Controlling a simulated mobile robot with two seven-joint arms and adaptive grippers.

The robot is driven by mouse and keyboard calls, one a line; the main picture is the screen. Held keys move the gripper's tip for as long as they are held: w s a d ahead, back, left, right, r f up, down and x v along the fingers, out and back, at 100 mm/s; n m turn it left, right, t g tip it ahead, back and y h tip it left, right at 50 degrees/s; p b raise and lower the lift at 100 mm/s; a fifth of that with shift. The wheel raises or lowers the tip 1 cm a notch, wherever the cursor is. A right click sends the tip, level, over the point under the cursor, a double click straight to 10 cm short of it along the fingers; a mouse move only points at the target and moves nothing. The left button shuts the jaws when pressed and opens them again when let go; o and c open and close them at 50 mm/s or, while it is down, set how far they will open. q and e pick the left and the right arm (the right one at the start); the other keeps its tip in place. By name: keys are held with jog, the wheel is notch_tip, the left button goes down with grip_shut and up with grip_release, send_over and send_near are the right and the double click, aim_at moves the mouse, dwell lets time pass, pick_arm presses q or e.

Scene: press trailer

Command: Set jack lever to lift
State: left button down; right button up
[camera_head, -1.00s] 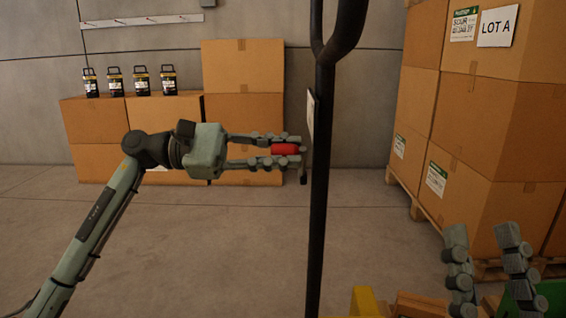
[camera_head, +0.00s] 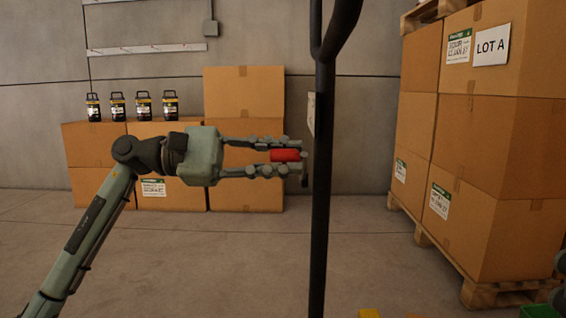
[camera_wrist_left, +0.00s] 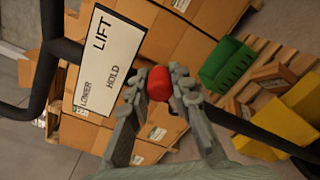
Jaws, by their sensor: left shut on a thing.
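The red jack lever grip (camera_head: 285,155) is beside the black upright handle bar (camera_head: 322,190). My left gripper (camera_head: 283,156) comes in from the left, its fingers above and below the red grip, shut on it. The left wrist view shows the red grip (camera_wrist_left: 159,83) between the fingertips (camera_wrist_left: 160,85). A white label plate (camera_wrist_left: 110,62) there reads LIFT, HOLD and LOWER; the grip is beside its HOLD end, but I cannot tell the lever's setting. Only a dark sliver of my right gripper (camera_head: 559,264) shows at the right edge.
Stacked cartons on a pallet (camera_head: 480,292) stand at the right, marked LOT A. A green crate (camera_wrist_left: 226,66) shows in the wrist view. Floor between the stacks is clear.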

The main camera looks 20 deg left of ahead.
dwell(0.3)
pick_arm(q)
jog(key=c, duration=1.3)
grip_release()
jog(key=v, duration=1.2)
